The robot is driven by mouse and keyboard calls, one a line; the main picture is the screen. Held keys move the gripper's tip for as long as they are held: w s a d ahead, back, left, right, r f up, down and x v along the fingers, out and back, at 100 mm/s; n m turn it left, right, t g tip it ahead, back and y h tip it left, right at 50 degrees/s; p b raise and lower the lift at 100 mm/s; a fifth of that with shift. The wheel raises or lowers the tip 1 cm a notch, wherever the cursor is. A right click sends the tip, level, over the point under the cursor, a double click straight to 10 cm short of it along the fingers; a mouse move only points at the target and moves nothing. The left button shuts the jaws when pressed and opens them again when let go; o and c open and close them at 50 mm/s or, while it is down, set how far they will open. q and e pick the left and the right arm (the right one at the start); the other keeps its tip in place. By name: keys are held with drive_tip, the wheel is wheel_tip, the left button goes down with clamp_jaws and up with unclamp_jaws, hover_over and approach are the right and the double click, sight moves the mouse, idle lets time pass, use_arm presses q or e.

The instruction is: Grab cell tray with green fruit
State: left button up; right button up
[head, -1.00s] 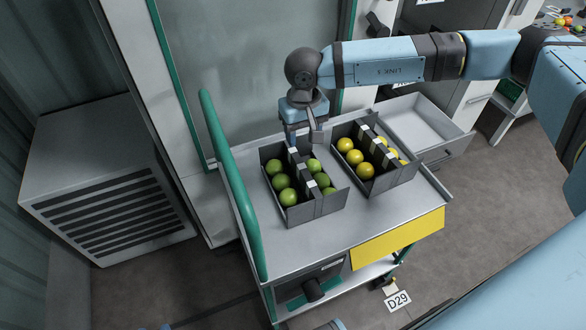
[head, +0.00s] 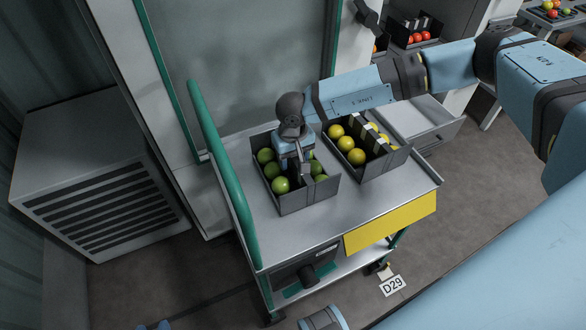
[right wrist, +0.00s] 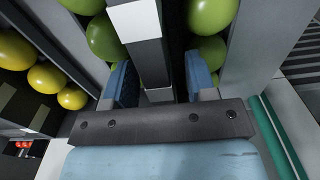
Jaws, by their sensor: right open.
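The grey cell tray with green fruit (head: 311,194) stands on the cart top in the head view, with green fruit on both sides of its central bar. My right gripper (head: 299,168) is lowered over the tray's middle, pointing down. In the right wrist view its two blue fingers (right wrist: 161,82) are open, one on each side of the grey and white central bar (right wrist: 140,22). A gap shows between the fingers and the bar. Green fruit (right wrist: 105,38) lies close beyond the fingers. My arm hides part of the tray in the head view.
A similar tray with yellow fruit (head: 378,170) stands close on the right. The cart (head: 290,240) has a green handle (head: 222,165) along its left side and a yellow panel (head: 390,222) in front. The cart top before the trays is clear.

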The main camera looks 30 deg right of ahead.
drive_tip(key=shift+f, duration=0.35)
clamp_jaws()
drive_tip(key=shift+r, duration=0.1)
drive_tip(key=shift+r, duration=0.1)
